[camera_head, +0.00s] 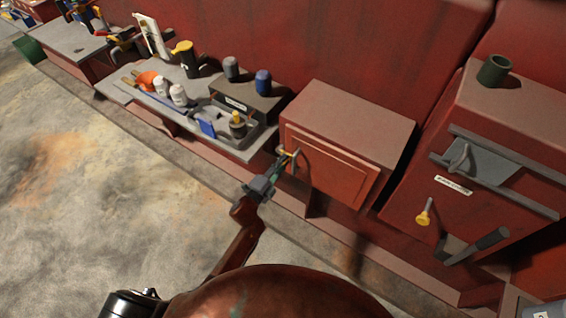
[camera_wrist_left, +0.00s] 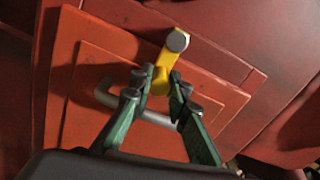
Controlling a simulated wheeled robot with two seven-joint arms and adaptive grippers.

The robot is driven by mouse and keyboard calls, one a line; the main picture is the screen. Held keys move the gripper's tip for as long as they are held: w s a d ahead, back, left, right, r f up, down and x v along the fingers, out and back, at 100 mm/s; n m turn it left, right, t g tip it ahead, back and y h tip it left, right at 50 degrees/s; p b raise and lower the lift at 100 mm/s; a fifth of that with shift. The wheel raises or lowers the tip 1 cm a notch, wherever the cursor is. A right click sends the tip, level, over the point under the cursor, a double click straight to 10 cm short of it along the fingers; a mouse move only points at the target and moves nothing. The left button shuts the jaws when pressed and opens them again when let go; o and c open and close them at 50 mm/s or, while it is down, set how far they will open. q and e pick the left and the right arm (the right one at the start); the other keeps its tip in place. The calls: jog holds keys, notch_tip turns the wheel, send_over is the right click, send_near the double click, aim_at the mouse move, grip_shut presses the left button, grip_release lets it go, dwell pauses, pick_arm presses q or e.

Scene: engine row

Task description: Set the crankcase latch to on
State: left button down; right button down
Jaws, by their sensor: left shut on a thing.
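The crankcase latch appears to be the yellow lever (camera_wrist_left: 169,55) with a grey round end on the front of a red box; it also shows small in the head view (camera_head: 287,153). My left gripper (camera_head: 278,165) reaches the left side of the box front. In the left wrist view its green fingers (camera_wrist_left: 163,88) are shut on the yellow lever, one on each side. The lever points up and slightly right there. Its pivot is partly hidden between the fingertips. My right gripper is in neither view.
A grey bar handle (camera_wrist_left: 106,96) sits on the box's door panel (camera_head: 331,179), close behind the fingers. A grey bench (camera_head: 242,152) with bottles and tools stands left. At right, a red machine carries a yellow knob (camera_head: 423,217) and dark handle (camera_head: 490,239). The floor at left is clear.

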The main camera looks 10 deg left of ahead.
pick_arm(q)
jog(key=shift+f, duration=0.15)
jog(key=c, duration=1.8)
grip_release()
jog(key=shift+c, duration=0.2)
jog(key=v, duration=1.2)
